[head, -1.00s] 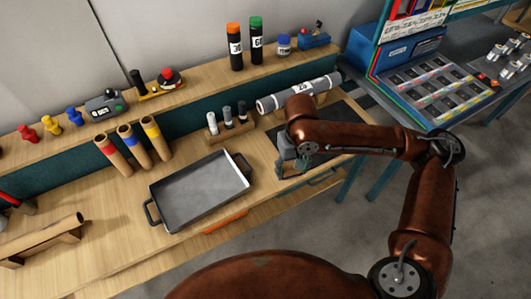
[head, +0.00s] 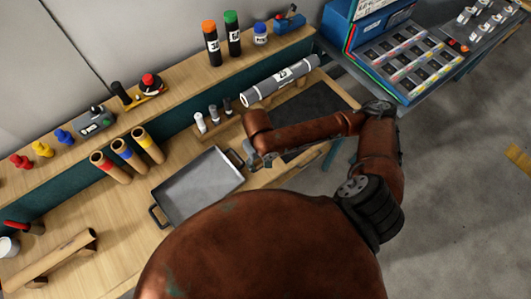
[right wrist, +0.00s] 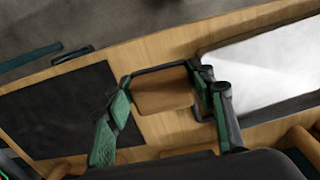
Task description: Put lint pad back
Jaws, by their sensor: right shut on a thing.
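A brown pad-like block (right wrist: 163,90), which I take to be the lint pad, sits between the two fingers of my right gripper (right wrist: 165,102) in the right wrist view. The gripper is shut on it. In the head view my right gripper (head: 258,163) is low over the bench, between the grey tray (head: 200,188) and the dark mat (head: 318,112). The pad is too small and covered there to make out. Whether it touches the bench is unclear. My left gripper is out of view.
The tray's dark handle is close beside the right gripper. A grey roll (head: 282,82) lies on a rest behind the mat. Three small bottles (head: 214,117) and three brown tubes (head: 130,155) stand behind the tray. A brown roll (head: 50,262) lies at the left.

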